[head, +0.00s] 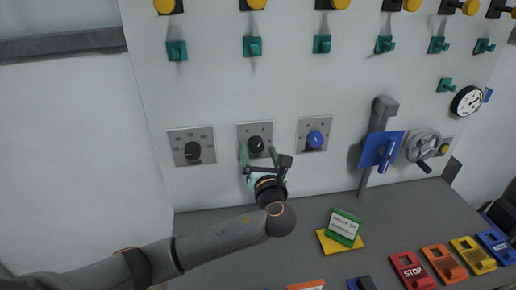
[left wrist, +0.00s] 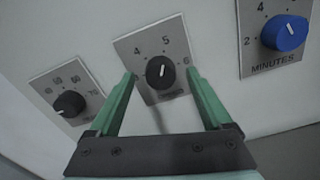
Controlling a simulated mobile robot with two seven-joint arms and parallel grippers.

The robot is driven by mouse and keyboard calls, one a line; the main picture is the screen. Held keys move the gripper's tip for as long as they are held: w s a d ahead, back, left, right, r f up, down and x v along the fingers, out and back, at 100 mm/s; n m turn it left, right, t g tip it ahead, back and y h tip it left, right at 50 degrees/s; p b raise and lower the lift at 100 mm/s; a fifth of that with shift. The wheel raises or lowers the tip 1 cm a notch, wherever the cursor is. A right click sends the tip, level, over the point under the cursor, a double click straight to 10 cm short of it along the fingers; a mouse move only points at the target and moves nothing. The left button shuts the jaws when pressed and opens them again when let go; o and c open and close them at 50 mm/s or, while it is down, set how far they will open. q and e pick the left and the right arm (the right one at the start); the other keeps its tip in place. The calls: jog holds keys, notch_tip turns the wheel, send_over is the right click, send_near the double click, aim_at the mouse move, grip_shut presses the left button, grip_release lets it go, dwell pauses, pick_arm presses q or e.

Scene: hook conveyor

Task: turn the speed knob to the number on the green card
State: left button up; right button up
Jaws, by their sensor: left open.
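The middle black knob (head: 255,145) sits on a square dial plate on the panel. In the left wrist view this knob (left wrist: 161,71) has a white pointer line aimed near the 5, with 4 and 6 to the sides; its label is too blurred to read. My left gripper (head: 258,153) is open, its green fingers on either side of the knob; I cannot tell whether they touch it. The green card (head: 344,227) stands tilted on a yellow base on the desk; its writing is too small to read. My right gripper is not in view.
A black knob (head: 192,151) with larger numbers is to the left, and a blue MINUTES knob (head: 315,139) to the right. A lever with a blue plate (head: 376,149) and a handwheel (head: 423,146) stand further right. Coloured blocks, including a red STOP one (head: 412,270), lie on the desk.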

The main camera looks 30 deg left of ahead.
pick_arm(q)
jog(key=shift+x, duration=0.8)
jog(key=shift+c, duration=0.4)
grip_shut()
